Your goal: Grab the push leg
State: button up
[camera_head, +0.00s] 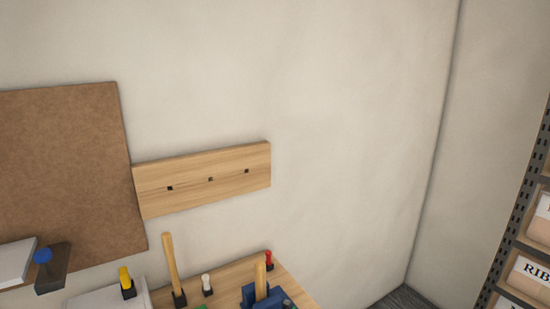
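I cannot tell for sure which thing is the push leg. A long pale wooden stick (170,263) stands nearly upright in a small black holder (179,299), leaning slightly left. A shorter wooden piece (260,279) stands up out of a blue object (250,292) near the bottom edge, partly cut off. My gripper is not in view.
A wooden board with three dark holes (225,183) is on the wall beside a brown panel (60,170). Yellow (125,277), white (207,281) and red (268,258) pieces stand near the wooden tabletop (228,272). A blue knob (43,256) is left; labelled shelves (530,265) are right.

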aim_at(260, 267)
jog(key=i+j+z, duration=0.1)
jog(key=j, duration=1.15)
jog(key=i+z, duration=0.05)
jog(key=i, duration=0.05)
